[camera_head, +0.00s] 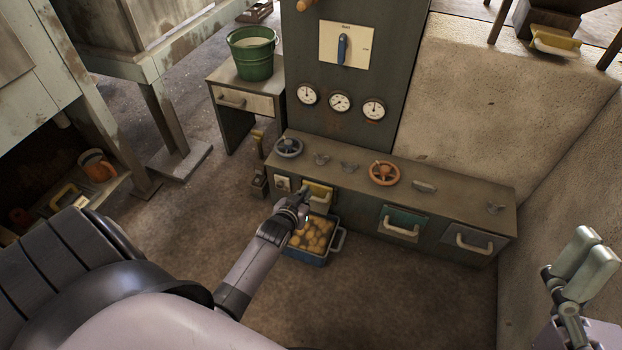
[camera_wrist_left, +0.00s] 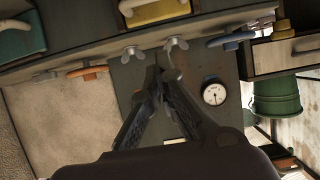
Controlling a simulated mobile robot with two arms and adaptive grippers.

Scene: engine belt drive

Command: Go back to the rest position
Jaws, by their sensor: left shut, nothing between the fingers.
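My left gripper (camera_head: 303,194) reaches in from the lower left of the head view. It overlaps the yellow drawer front (camera_head: 320,196) of the long grey cabinet in that view; I cannot tell whether it touches. In the left wrist view its dark fingers (camera_wrist_left: 160,74) come together at the tips with nothing between them. The yellow drawer (camera_wrist_left: 155,12) shows at the top of that view, apart from the fingertips. My right gripper (camera_head: 586,264) is at the right edge of the head view with no object visible in it; its finger gap is unclear.
The grey cabinet (camera_head: 450,209) carries valve wheels, wing nuts, and green and grey drawers. A blue crate (camera_head: 304,258) of yellowish round things stands on the floor below the left gripper. A green bucket (camera_head: 253,58) stands on a side table. Floor right of the crate is clear.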

